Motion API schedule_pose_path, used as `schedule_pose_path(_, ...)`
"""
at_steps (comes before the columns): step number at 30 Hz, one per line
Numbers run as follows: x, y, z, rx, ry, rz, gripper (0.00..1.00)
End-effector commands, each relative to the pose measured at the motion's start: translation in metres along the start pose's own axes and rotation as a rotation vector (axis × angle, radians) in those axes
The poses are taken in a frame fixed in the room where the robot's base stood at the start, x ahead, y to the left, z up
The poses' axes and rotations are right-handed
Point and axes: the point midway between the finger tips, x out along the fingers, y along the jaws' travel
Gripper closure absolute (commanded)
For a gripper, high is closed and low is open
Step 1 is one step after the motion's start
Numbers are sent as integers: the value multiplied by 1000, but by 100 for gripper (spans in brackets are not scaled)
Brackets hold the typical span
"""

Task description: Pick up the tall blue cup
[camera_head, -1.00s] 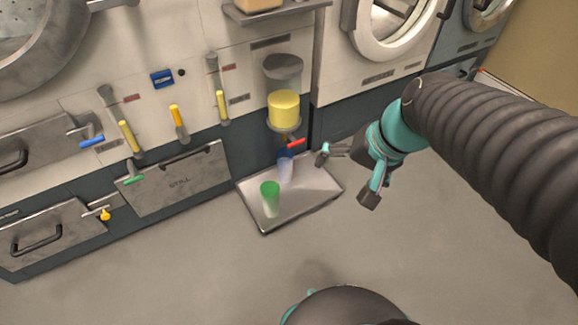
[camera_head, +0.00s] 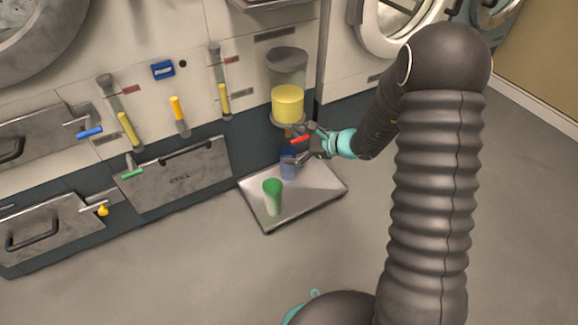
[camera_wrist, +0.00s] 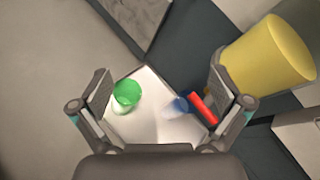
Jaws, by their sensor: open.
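The blue cup (camera_head: 288,167) stands on the metal tray (camera_head: 316,198) near its back edge, below the red tap handle. In the wrist view the blue cup (camera_wrist: 178,107) lies between my fingers, nearer the right one. The green cup (camera_head: 272,196) stands on the same tray, in front and to the left; it also shows in the wrist view (camera_wrist: 127,95) near the left finger. My gripper (camera_head: 300,146) is open and empty, above and close to the blue cup, partly overlapping it in the head view. I cannot tell whether it touches the cup.
A red tap handle (camera_head: 300,140) juts out just above the blue cup, under a yellow container (camera_head: 288,104) on the wall; both are close to my gripper. A drawer front marked STILL (camera_head: 178,177) is left of the tray. The floor in front is clear.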

Motion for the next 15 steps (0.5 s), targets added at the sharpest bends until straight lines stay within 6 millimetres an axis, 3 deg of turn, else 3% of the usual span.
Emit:
schedule_pose_path(1, 14, 0, -26, 70, 1, -32, 0)
schedule_pose_path(6, 44, -2, -96, 272, 14, -157, 0)
schedule_pose_path(15, 71, 1, -206, 546, 62, -386, 0)
